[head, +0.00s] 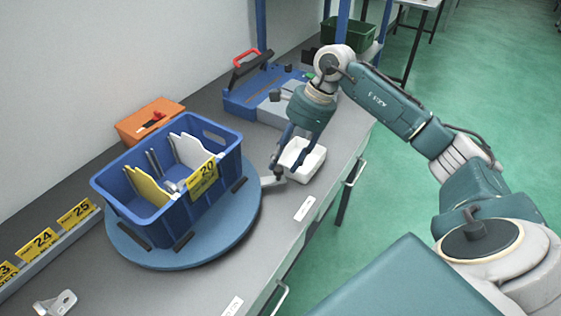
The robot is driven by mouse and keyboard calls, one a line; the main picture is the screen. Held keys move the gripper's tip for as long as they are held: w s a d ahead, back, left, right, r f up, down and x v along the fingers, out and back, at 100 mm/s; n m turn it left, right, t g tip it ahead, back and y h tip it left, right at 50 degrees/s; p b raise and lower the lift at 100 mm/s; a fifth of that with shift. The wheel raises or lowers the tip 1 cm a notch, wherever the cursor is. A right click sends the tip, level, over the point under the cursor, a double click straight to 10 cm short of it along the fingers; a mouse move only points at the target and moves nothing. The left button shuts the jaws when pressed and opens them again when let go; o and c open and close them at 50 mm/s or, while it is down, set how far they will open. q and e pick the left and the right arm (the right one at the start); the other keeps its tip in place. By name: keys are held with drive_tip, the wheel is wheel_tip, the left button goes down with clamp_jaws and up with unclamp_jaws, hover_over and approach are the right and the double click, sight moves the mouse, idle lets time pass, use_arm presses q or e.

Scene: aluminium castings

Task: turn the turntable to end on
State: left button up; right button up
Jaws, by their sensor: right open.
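The blue round turntable (228,233) lies on the grey bench. A blue crate (140,206) stands on it, with a yellow label marked 20 on the side facing right. The crate holds white and yellow dividers and some metal parts. My right gripper (277,170) points down at the turntable's right edge, close to the crate's right end. Its fingers are apart. I cannot tell whether a finger touches the turntable's edge. My left gripper is not in view.
A white tray (312,163) sits just right of my right gripper. Yellow number labels (78,213) run along the left edge. A metal bracket (58,303) lies at the front left.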

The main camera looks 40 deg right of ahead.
drive_tip(key=shift+x, duration=1.4)
clamp_jaws()
drive_tip(key=shift+s, duration=0.1)
